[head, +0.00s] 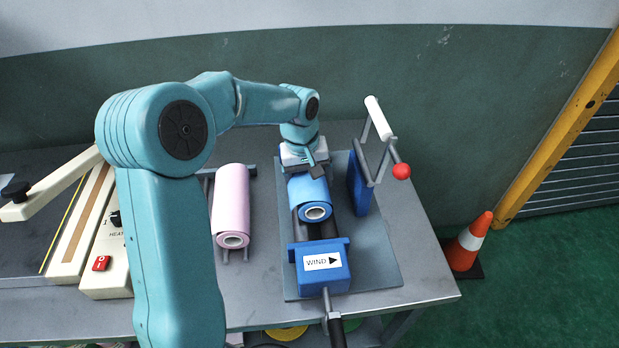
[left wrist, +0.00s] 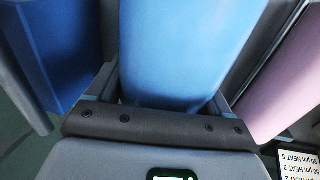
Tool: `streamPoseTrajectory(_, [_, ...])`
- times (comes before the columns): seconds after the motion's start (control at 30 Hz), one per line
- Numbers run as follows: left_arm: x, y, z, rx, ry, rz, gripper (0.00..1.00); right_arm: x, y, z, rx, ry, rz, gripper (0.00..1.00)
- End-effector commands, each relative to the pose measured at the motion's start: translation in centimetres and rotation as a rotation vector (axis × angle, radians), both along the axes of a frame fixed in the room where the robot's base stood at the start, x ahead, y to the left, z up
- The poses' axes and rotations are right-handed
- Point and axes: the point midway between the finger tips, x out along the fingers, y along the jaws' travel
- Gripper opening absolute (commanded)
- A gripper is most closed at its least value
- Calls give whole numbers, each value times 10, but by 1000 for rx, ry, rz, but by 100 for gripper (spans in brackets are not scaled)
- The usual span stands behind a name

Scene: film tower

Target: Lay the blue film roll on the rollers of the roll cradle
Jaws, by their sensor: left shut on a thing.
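The blue film roll (head: 309,195) lies lengthwise over the roll cradle, between the blue end block marked WIND (head: 322,268) and the upright blue plate (head: 357,186). Dark rollers (head: 330,228) of the cradle show beside and in front of it. I cannot tell whether the roll's full length touches the rollers. My left gripper (head: 306,172) is shut on the roll's far end from above. In the left wrist view the blue roll (left wrist: 185,50) fills the space between the fingers (left wrist: 165,106). My right gripper is not in view.
A pink roll (head: 231,200) lies on a rack just left of the cradle. A cream heat sealer (head: 75,220) stands at the left. An orange cone (head: 468,243) stands on the floor beyond the table edge.

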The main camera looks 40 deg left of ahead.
Motion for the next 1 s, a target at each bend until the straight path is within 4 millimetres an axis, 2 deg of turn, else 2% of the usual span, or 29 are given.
streamPoseTrajectory(0.07, [0, 0, -2, 1, -2, 0, 22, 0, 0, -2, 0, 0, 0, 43])
streamPoseTrajectory(0.1, [0, 0, -2, 1, -2, 0, 84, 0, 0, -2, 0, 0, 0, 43])
streamPoseTrajectory(0.17, [0, 0, -1, 1, -2, 0, 100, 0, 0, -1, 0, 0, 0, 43])
streamPoseTrajectory(0.4, [0, 0, -1, 0, 1, 0, 100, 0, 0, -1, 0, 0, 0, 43])
streamPoseTrajectory(0.53, [-1, 1, 10, 1, -2, 0, 100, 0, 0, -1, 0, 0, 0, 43])
streamPoseTrajectory(0.67, [-3, 3, 39, 1, -6, 1, 100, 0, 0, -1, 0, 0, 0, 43])
streamPoseTrajectory(1.0, [-12, 10, 127, 1, -6, 1, 100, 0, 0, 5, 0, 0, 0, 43])
